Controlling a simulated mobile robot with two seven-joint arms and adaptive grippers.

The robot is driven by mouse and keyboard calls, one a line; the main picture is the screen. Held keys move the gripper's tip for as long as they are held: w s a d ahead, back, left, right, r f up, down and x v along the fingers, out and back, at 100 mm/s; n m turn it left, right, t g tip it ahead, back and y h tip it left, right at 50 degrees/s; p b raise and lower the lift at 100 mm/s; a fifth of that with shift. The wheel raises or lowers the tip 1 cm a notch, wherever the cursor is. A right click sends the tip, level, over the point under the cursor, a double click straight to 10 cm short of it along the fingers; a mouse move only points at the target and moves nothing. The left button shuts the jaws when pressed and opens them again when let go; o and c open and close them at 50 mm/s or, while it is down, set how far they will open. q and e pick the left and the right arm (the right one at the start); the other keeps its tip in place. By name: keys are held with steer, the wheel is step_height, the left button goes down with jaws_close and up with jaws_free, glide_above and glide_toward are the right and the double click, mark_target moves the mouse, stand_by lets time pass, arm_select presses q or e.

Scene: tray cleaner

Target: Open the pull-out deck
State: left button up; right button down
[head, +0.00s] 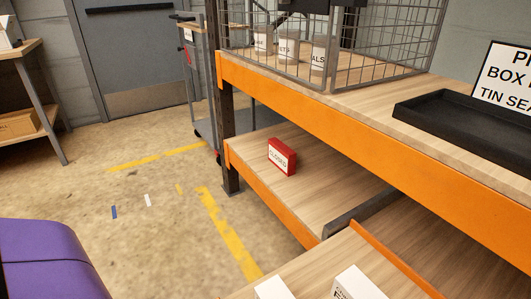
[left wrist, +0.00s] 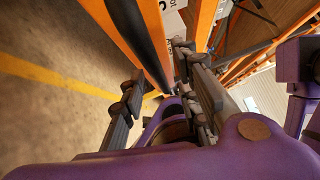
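In the head view a wooden board (head: 310,265) with an orange strip (head: 395,260) along its right edge lies at the bottom, beside the lower shelf's end; it appears to be the pull-out deck. It juts forward past the line of the shelf's front beam, and its near part is cut off by the frame. In the left wrist view my left gripper (left wrist: 160,82) has its fingers apart. An orange beam with a dark edge (left wrist: 125,25) runs toward the gap between them; I cannot tell whether they touch it. My right gripper is not in view.
White boxes (head: 357,284) stand on the board. A red CLOSED box (head: 282,157) sits on the lower shelf (head: 240,148). An orange upper beam (head: 330,125), wire cage (head: 420,40) and black tray (head: 480,125) are above. Floor with yellow lines (head: 225,230) is open at left.

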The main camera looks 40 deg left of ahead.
arm_select(q)
steer(key=v, duration=1.1)
steer(key=shift+s, duration=0.15)
steer(key=shift+d, duration=0.2)
